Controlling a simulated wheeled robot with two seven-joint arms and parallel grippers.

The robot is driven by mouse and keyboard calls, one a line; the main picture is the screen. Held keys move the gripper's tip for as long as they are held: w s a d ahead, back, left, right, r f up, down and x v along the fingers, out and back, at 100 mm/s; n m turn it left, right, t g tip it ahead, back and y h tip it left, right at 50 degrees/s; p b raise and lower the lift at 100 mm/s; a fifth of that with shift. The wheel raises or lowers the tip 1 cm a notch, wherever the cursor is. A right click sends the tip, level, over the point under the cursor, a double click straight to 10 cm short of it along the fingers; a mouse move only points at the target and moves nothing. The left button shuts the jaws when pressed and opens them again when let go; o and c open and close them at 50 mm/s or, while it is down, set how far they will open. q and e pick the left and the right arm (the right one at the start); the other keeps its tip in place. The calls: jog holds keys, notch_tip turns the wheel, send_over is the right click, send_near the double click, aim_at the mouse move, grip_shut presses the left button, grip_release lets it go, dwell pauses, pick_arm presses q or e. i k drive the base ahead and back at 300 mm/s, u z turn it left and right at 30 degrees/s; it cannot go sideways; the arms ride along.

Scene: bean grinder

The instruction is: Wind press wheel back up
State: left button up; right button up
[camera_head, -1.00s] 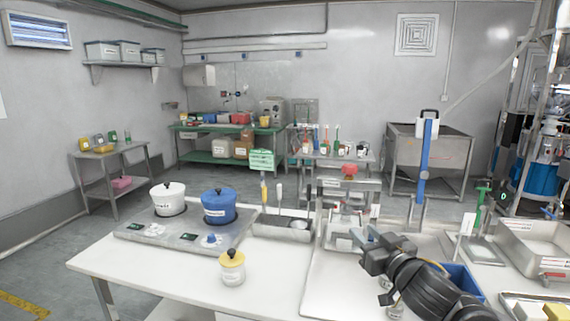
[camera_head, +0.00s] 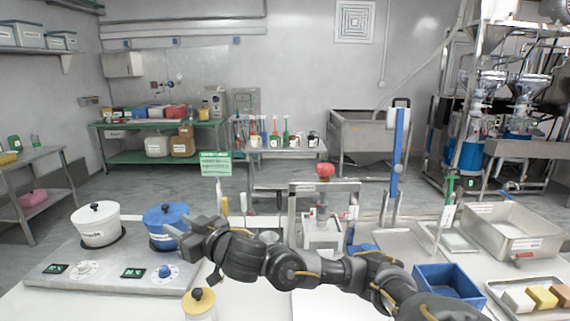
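A small press with an upright metal frame (camera_head: 357,205) stands at the back edge of the white table, right of the middle. A red wheel or knob (camera_head: 325,170) sits at its top, above a central shaft. My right arm crosses in front of the press from the lower right, hiding part of its base. My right gripper (camera_head: 196,243) is at the arm's left end, beside the blue pot and well left of the press. The finger gap is not clear, and I see nothing held. My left gripper is out of view.
A hotplate (camera_head: 100,268) carries a white pot (camera_head: 97,229) and a blue pot (camera_head: 163,219). A yellow-lidded jar (camera_head: 199,303) stands below my gripper. A blue bin (camera_head: 449,283), a metal tray (camera_head: 515,240) and a blue upright post (camera_head: 398,150) are to the right.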

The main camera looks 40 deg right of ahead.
aim_at(324, 170)
jog(key=z, duration=0.6)
jog(key=i, duration=0.9)
jog(key=z, duration=0.95)
